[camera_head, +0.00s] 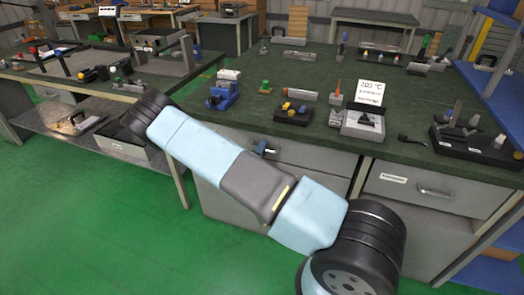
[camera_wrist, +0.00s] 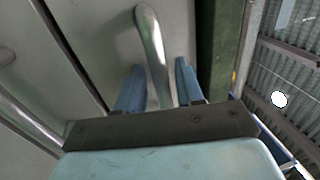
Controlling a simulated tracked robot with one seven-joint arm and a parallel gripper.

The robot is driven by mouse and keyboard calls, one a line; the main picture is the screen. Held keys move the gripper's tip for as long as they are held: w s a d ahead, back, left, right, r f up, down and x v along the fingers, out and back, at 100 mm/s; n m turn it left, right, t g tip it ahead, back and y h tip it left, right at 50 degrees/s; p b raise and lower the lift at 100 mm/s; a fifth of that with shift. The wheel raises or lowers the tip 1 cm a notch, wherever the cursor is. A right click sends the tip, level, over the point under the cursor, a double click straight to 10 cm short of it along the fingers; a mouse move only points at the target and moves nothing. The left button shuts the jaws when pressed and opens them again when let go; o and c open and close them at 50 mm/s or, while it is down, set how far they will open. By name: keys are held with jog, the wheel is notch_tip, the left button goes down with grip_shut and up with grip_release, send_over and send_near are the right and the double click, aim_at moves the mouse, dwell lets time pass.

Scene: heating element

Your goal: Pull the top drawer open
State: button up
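The top drawer (camera_head: 315,158) is a grey front just under the green bench top, and it looks shut. Its front also fills the middle of the wrist view (camera_wrist: 105,30). Its curved metal handle (camera_wrist: 152,50) runs between the two blue fingers of my gripper (camera_wrist: 158,85). The fingers stand apart on either side of the handle, with a visible gap on each side. In the head view my gripper (camera_head: 263,148) shows only as a small blue and dark piece at the drawer front; my arm hides part of the drawer.
Another drawer with a handle (camera_head: 436,191) and label is at the right. A lower front with a metal handle (camera_wrist: 8,55) is left in the wrist view. The bench top (camera_head: 300,75) carries tools, blocks and a white sign (camera_head: 371,92). The green floor in front looks clear.

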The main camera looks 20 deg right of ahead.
grip_shut()
jog(key=shift+s+f, duration=0.1)
jog(key=shift+s, duration=0.1)
dwell(0.3)
